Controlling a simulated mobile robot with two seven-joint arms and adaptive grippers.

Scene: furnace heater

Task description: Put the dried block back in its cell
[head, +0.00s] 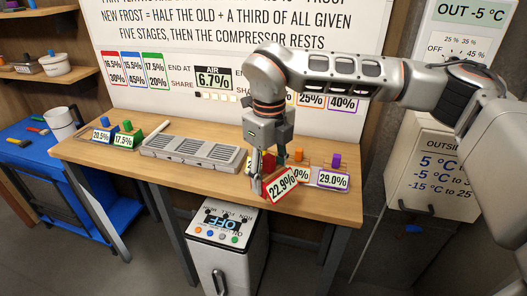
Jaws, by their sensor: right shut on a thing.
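My right gripper (262,186) points down over the front right of the wooden table. It is shut on a red-edged piece with a 22.9% label (283,184), which is tilted near the table's front edge. Whether that piece touches the table, I cannot tell. More red shows just behind the fingers. To the right stand an orange block (299,154) with a partly hidden label and a purple block (336,160) with a 29.0% label. A grey slatted unit (192,153) lies left of the gripper. My left gripper is not in view.
A blue block (127,125) and a green block (107,125) with labels stand at the table's left. A white appliance (225,238) is below the table. A blue bench (40,165) is at left. The wooden table (170,184) has clear room along its front.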

